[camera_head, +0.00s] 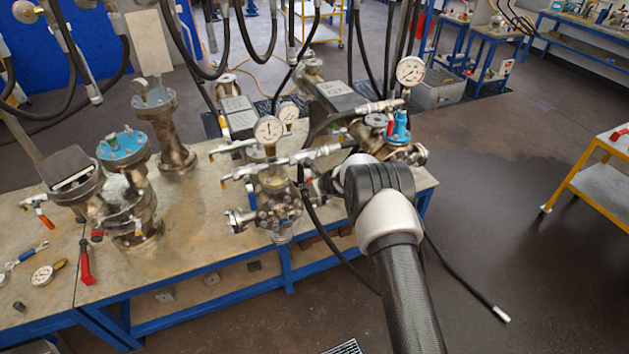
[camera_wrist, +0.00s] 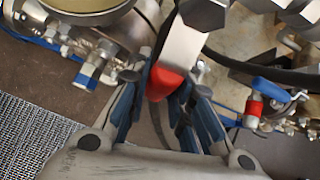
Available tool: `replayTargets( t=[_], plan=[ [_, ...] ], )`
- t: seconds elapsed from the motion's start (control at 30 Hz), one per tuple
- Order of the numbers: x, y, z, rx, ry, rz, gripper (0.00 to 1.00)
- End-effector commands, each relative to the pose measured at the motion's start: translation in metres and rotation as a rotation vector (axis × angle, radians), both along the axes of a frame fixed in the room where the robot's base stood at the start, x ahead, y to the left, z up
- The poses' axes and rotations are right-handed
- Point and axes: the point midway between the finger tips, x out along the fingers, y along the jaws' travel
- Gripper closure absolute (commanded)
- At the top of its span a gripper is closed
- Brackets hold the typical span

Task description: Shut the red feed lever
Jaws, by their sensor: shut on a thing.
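In the wrist view a flat silver lever with a red grip (camera_wrist: 163,84) comes down from the top between the blue-padded fingers of my gripper (camera_wrist: 168,82). The fingers are closed in on both sides of the red grip. In the camera_head view my gripper is mostly hidden behind my own dark wrist, beside the flanged vessel (camera_head: 275,203) at the front edge of the bench. The feed lever cannot be made out clearly there. The lever's pivot is not clear in either view.
Pressure gauges (camera_head: 268,130) and thin pipes stand above the vessel. A second valve with blue and red parts (camera_wrist: 262,92) is at the right of the wrist view. Black hoses (camera_head: 387,50) hang over the bench (camera_head: 190,270).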

Motion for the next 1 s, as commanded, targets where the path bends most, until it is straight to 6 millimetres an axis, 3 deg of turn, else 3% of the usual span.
replayTargets(
  t=[0.73, 0.77, 1.0],
  plan=[
    [-0.0026, 0.0078, -0.001, 0.08, 0.026, 0.001, 1.0],
    [-0.0026, 0.0079, -0.001, 0.08, 0.026, 0.001, 0.78],
    [-0.0026, 0.0075, -0.0008, 0.079, 0.026, 0.001, 0.62]
  ],
)
